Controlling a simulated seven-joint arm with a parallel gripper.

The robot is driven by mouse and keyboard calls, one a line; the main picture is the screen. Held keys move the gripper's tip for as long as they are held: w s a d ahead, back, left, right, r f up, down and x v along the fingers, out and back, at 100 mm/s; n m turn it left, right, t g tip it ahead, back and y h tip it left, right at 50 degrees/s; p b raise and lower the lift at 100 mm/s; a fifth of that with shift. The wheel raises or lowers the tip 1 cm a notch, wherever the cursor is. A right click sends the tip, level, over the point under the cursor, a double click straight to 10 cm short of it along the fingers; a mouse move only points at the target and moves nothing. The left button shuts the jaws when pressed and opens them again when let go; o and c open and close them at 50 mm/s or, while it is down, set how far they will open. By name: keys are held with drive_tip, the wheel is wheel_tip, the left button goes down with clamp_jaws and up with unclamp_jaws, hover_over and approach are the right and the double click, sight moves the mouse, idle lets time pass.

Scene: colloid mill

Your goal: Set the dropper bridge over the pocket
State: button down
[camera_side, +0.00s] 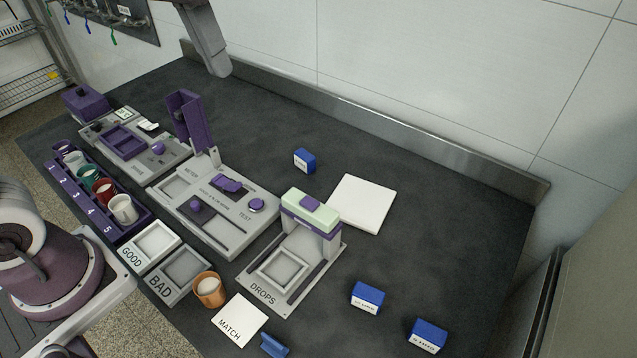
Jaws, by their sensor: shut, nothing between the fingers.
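The dropper bridge (310,213) has a pale green top with a purple knob, a purple beam and grey legs. It stands upright across the back end of the grey plate (264,301) marked DROPS. The square pocket (282,268) is in the front part of that plate, in front of the bridge, and looks uncovered and empty. Dark purple rails run along both sides of the plate. My gripper (218,70) hangs at the top of the picture, well behind and left of the bridge. Its grey fingers look shut, and it touches nothing; its upper part is cut off.
GOOD (150,245) and BAD (178,275) trays, an orange cup (209,289) and a MATCH card (239,320) lie in front. Blue boxes (367,297) and a white slab (361,203) lie right.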

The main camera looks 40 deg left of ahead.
drive_tip(key=w+d+f+g, duration=0.1)
drive_tip(key=w+d+f, duration=0.15)
drive_tip(key=w, duration=0.35)
drive_tip(key=w+d+f+g, duration=0.2)
drive_tip(key=w+f, duration=0.1)
drive_tip(key=w, duration=0.3)
drive_tip(key=w+d+f+g, duration=0.1)
drive_tip(key=w+d+f, duration=0.1)
drive_tip(key=f, duration=0.3)
drive_tip(key=w+d+f+g, duration=0.1)
drive_tip(key=w+d+f, duration=0.1)
drive_tip(key=f, duration=0.4)
drive_tip(key=shift+w+d+y, duration=0.25)
drive_tip(key=shift+w+y, duration=0.1)
drive_tip(key=shift+y, duration=0.05)
approach(310, 224)
drive_tip(key=w+a+f, duration=0.2)
drive_tip(key=w+f, duration=0.2)
drive_tip(key=shift+s+d, duration=0.2)
drive_tip(key=shift+s, duration=0.4)
